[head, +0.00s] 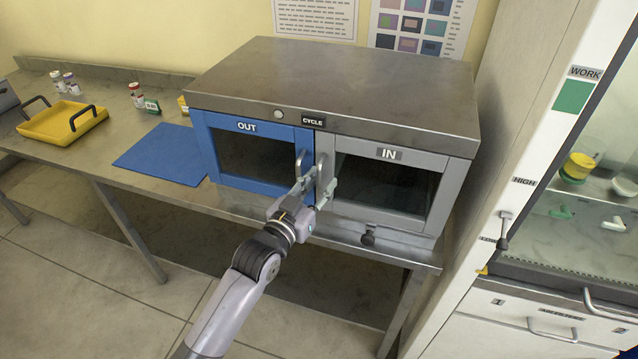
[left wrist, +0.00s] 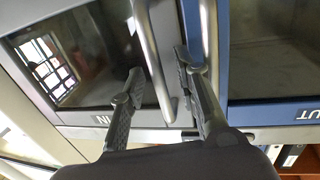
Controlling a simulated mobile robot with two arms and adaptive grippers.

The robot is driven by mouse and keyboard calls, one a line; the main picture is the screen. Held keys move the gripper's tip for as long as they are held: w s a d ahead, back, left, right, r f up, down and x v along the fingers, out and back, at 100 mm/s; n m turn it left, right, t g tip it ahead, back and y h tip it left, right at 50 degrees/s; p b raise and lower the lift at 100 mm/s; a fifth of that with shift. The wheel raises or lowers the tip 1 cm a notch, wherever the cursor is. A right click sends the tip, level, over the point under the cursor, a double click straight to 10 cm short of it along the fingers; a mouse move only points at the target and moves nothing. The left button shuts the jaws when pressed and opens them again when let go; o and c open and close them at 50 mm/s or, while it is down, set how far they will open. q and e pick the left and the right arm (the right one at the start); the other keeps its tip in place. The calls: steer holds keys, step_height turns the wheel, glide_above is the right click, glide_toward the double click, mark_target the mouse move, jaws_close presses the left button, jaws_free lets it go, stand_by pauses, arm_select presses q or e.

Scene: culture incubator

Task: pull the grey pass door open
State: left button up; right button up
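The grey pass door (head: 385,187), marked IN, is on the right half of the metal box and looks closed. It also shows in the left wrist view (left wrist: 75,60). Its upright bar handle (head: 324,166) is near its left edge. My left gripper (head: 317,188) is at this handle. In the left wrist view, the handle (left wrist: 153,55) passes between the two open fingers (left wrist: 158,80), with some space visible beside it. I cannot tell whether either finger touches it. My right gripper is not in view.
The blue OUT door (head: 248,155) is closed beside it, its handle (left wrist: 209,40) close to my right-hand finger in the wrist view. A tall cabinet (head: 505,150) stands on the right. A blue mat (head: 165,154) and yellow tray (head: 62,122) lie left.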

arm_select(q)
jaws_close()
stand_by(0.8)
